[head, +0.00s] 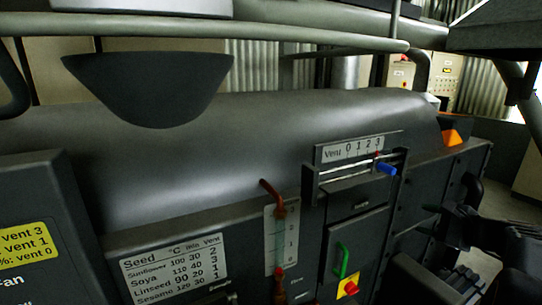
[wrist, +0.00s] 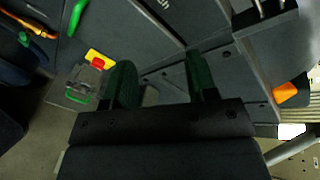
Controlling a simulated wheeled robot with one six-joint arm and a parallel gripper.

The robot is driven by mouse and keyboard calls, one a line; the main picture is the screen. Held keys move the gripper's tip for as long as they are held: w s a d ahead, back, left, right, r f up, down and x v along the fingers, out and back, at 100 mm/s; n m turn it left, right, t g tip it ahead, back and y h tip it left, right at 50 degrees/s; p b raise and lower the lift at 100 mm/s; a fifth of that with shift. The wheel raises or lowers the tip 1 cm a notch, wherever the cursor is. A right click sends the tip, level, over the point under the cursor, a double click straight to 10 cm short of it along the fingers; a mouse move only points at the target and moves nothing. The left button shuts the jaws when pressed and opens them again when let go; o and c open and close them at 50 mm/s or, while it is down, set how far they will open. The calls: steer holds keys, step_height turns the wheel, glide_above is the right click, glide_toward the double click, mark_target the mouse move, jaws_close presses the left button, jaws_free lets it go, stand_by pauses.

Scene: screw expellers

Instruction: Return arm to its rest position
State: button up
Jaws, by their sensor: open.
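My gripper (wrist: 160,72) shows in the wrist view with its two dark green fingers apart and nothing between them. Beyond the fingers is the dark front of the machine. In the head view, dark parts that look like my arm are at the lower right edge, beside the machine's right end; the fingertips cannot be made out clearly there.
The machine body (head: 250,140) fills the head view. Its front has a vent slider with a blue knob (head: 387,169), a green handle (head: 341,261) and a red knob on a yellow plate (head: 349,288). An orange piece (head: 452,138) sits at the far right. Floor shows at right.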

steer(key=s+a+f+n+g+h, duration=0.2)
steer(key=s+a+f+n+g, duration=0.7)
steer(key=a, duration=0.3)
steer(key=s+a+f+n+h, duration=0.1)
steer(key=s+a+n+h, duration=0.1)
steer(key=a+n, duration=0.3)
steer(key=s+a+f+n+h, duration=0.1)
steer(key=s+a+n, duration=0.4)
steer(key=a, duration=0.3)
steer(key=shift+s+n+h, duration=0.2)
steer(key=shift+n+h, duration=0.2)
steer(key=shift+n, duration=0.2)
steer(key=shift+a+f, duration=0.1)
